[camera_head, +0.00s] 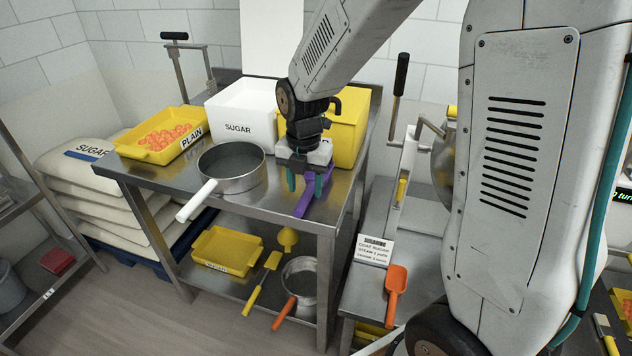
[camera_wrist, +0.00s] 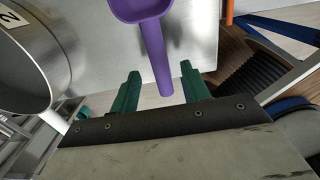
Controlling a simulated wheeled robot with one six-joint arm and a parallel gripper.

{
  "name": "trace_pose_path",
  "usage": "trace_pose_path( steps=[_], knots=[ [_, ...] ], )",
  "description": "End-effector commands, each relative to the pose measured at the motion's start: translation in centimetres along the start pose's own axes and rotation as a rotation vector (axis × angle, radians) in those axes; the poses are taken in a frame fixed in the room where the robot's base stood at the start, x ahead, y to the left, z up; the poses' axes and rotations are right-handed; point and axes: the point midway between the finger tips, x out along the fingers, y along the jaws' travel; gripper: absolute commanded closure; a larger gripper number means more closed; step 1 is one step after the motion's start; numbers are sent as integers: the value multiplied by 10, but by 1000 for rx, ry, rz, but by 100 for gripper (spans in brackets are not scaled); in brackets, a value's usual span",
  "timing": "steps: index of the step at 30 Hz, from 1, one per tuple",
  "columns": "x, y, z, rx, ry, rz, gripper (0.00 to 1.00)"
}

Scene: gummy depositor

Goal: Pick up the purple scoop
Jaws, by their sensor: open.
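The purple scoop (camera_head: 304,198) lies on the steel table's top near its front right edge, with its handle toward the front. In the wrist view the scoop's handle (camera_wrist: 158,60) points down the picture, between the two green fingers, and the bowl is at the top, partly cut off. My gripper (camera_head: 306,186) is over the scoop in the head view, and its fingers (camera_wrist: 162,88) are apart on either side of the handle, with gaps on both sides. Whether the fingers are level with the handle in height I cannot tell.
A steel sieve with a white handle (camera_head: 232,183) stands just left of my gripper. Behind are a white SUGAR bin (camera_head: 240,127), a yellow bin (camera_head: 347,133) and a yellow PLAIN tray (camera_head: 135,152). An orange scoop (camera_head: 396,284) lies lower right.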

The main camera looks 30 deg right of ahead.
Motion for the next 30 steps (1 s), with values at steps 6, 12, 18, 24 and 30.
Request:
trace_pose_path(
  steps=[6, 12, 18, 24, 30],
  knots=[
    [28, 0, 0, 1, 1, -2, 53],
    [30, 0, 0, 2, 0, 0, 53],
    [30, 0, 0, 2, 0, 0, 92],
    [30, 1, 0, 2, 0, 0, 100],
    [27, 1, 0, 2, -1, 1, 100]
  ],
)
